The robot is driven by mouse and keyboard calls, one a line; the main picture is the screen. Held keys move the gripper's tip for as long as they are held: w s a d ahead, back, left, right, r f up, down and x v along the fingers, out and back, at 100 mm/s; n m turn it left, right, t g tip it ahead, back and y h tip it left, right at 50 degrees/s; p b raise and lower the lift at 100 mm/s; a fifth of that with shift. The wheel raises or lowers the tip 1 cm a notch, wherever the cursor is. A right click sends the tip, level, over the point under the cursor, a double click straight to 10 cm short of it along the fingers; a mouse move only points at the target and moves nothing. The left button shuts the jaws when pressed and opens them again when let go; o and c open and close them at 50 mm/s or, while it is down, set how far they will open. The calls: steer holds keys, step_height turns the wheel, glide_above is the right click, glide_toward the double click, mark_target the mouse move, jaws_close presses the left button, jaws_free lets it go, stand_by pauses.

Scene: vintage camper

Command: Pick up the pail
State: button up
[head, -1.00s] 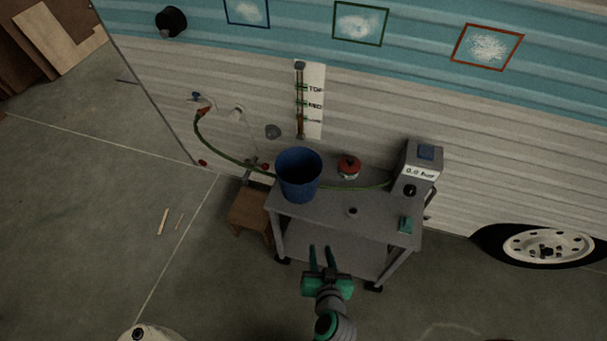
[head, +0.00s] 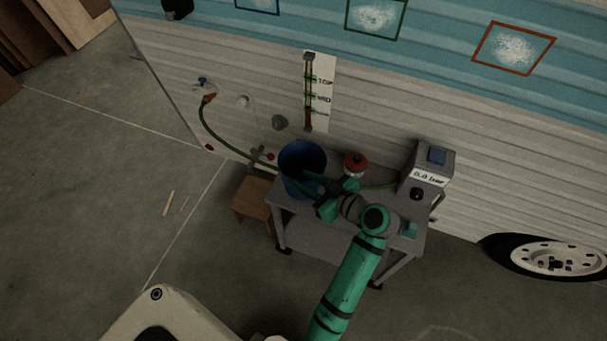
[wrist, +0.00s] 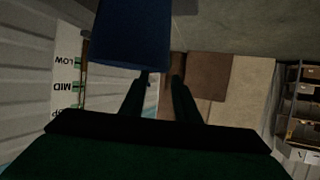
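The pail (head: 301,162) is a blue, open-topped bucket standing upright on the grey cart (head: 285,207), at its left end. My gripper (head: 312,182) is at the pail's right front side, close to its rim, and partly covers it in the head view. In the wrist view the picture is upside down and the pail (wrist: 130,35) shows at the top, just past my fingertips (wrist: 160,78). The two fingers are apart with nothing clearly between them. Whether a finger touches the pail cannot be told.
A red-topped canister (head: 355,165) stands right of the pail, close to my gripper. A grey gauge box (head: 428,170) stands at the cart's right end. A green hose (head: 222,145) runs behind the pail. A wooden stool (head: 252,199) is left of the cart. The floor at left is mostly clear.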

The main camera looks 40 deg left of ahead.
mark_target(286, 175)
steer(key=shift+s+x, duration=0.2)
steer(key=shift+x, duration=1.8)
steer(key=shift+s+x, duration=0.2)
steer(key=shift+x, duration=1.8)
jaws_close()
steer(key=shift+f, duration=0.1)
steer(key=shift+s, duration=0.1)
steer(key=shift+a, duration=0.1)
